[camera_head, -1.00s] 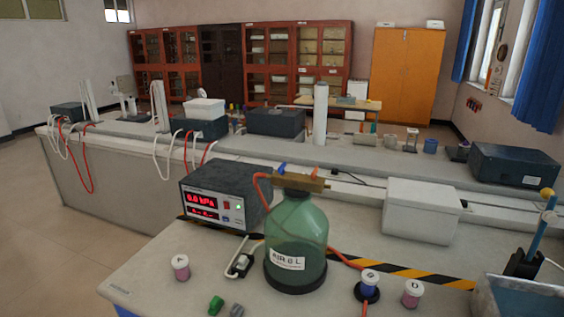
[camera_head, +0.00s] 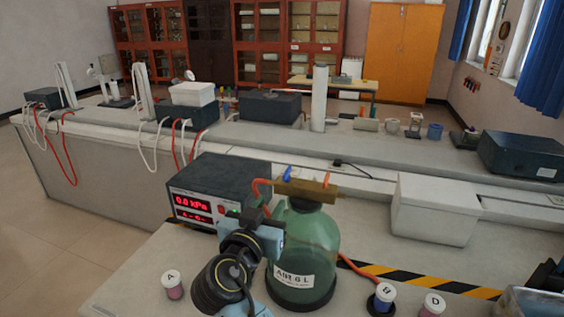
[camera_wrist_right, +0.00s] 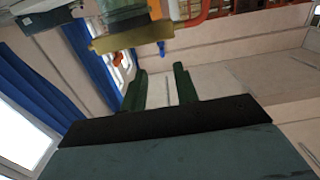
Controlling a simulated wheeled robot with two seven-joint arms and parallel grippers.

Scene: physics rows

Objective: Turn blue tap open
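The blue tap (camera_head: 287,173) is a small blue lever on top of the brass block (camera_head: 306,189) that caps the green glass bottle (camera_head: 305,250). An orange-red tap (camera_head: 325,179) stands to its right on the same block. My right gripper (camera_head: 250,212) is at the left of the bottle's neck, lower than the blue tap and apart from it. In the right wrist view its two green fingers (camera_wrist_right: 163,78) are spread with nothing between them. My left gripper is not in view.
A pressure meter (camera_head: 212,190) with a red display stands just left of the bottle, close to my right gripper. A red hose (camera_head: 258,188) runs at the block's left end. Small jars (camera_head: 173,284) stand on the bench. A white box (camera_head: 435,208) is to the right.

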